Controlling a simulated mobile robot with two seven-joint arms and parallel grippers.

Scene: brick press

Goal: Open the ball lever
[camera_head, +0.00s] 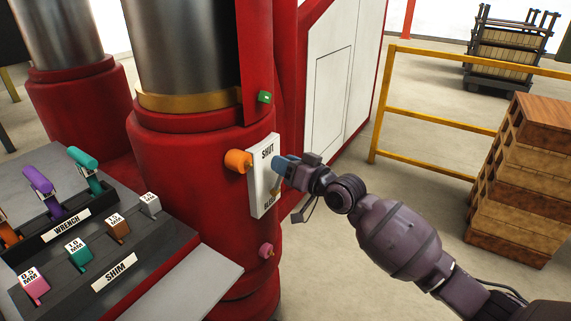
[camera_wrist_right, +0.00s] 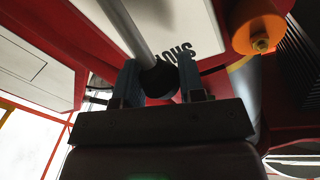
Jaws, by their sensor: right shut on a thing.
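The ball lever shows in the right wrist view as a grey rod (camera_wrist_right: 133,28) ending in a dark ball (camera_wrist_right: 158,80). My right gripper (camera_wrist_right: 161,84) has its blue fingers on both sides of the ball and is shut on it. In the head view my right gripper (camera_head: 281,166) is at the right edge of a white plate (camera_head: 262,178), which reads "SHUT" at the top and apparently "BLEED" at the bottom. The gripper is near the "SHUT" end and hides the ball there. My left gripper is not in view.
An orange knob (camera_head: 238,161) sticks out left of the plate on the red column (camera_head: 190,170). A pink knob (camera_head: 266,251) is below and a green button (camera_head: 265,97) above. A rack with wrenches and shims (camera_head: 115,271) stands left. A yellow rail (camera_head: 440,118) and wooden stack (camera_head: 520,180) are right.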

